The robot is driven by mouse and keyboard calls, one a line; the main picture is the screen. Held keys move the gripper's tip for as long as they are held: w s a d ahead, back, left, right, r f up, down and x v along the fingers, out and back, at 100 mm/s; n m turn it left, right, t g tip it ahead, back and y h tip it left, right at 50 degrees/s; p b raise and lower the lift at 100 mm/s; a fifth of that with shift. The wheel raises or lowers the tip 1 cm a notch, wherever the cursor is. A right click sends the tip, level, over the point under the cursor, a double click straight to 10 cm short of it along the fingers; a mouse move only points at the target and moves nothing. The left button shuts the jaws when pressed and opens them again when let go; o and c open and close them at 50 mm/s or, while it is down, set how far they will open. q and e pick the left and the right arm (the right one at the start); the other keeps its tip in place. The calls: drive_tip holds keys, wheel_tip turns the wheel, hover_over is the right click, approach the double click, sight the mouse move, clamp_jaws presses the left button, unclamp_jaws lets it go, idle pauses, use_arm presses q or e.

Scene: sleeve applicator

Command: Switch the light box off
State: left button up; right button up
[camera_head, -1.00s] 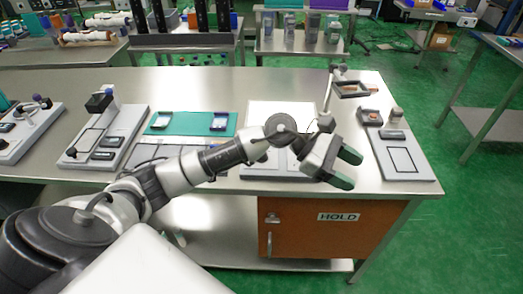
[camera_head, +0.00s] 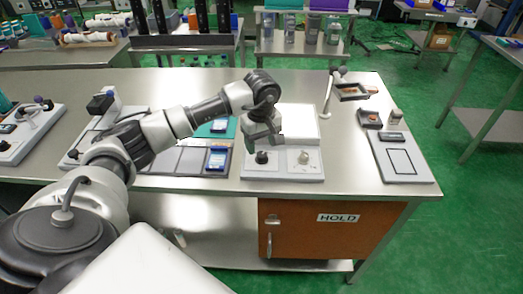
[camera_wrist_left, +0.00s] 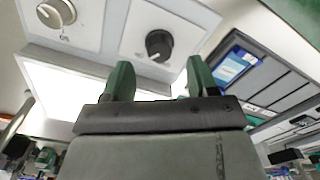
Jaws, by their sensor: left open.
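The light box shows as a white base (camera_head: 285,174) with a bright white panel (camera_head: 302,122) standing behind it on the steel table. Its front carries a black knob (camera_head: 262,157) on the left and a pale knob (camera_head: 304,157) on the right. In the left wrist view the black knob (camera_wrist_left: 158,45) lies just beyond the fingertips, the pale knob (camera_wrist_left: 57,12) is off to the left, and the bright panel (camera_wrist_left: 75,85) is partly behind the gripper. My left gripper (camera_head: 263,146) is open and empty, pointing down just above the black knob. My right gripper is out of view.
Left of the light box lies a grey tray (camera_head: 190,160) with a blue-screened device (camera_head: 216,160). To the right are a grey board with a black outline (camera_head: 400,160) and a magnifier frame on an arm (camera_head: 354,92). Bare steel lies between.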

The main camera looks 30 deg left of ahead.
sight(262, 154)
use_arm(q)
drive_tip(key=shift+f, duration=2.05)
drive_tip(key=c, duration=0.9)
drive_tip(key=shift+c, duration=0.2)
